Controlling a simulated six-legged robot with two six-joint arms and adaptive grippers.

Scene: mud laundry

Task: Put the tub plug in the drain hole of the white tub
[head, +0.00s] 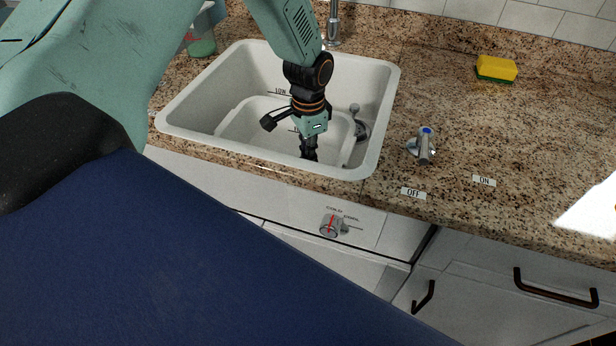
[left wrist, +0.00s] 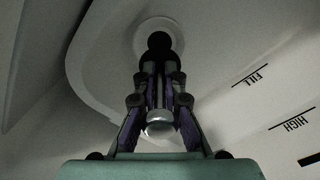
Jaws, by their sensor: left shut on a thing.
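The white tub (head: 185,103) is set in the counter, with level marks on its inside wall. My left gripper (head: 309,158) reaches down into it from above. In the left wrist view the gripper (left wrist: 159,85) is shut on the tub plug, which has a black round end (left wrist: 159,42) beyond the fingertips and a silver knob (left wrist: 159,118) between the fingers. The black end overlaps the pale ring of the drain hole (left wrist: 176,34) on the tub floor. I cannot tell whether it is above the hole or in it. My right gripper is out of view.
A grey knobbed fitting (head: 356,112) is at the tub's right side. A blue-topped tap handle (head: 426,144) stands right of the tub, near the OFF label (head: 413,193). A yellow-green sponge (head: 497,68) lies at the back right. The faucet (head: 334,28) rises behind the tub.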

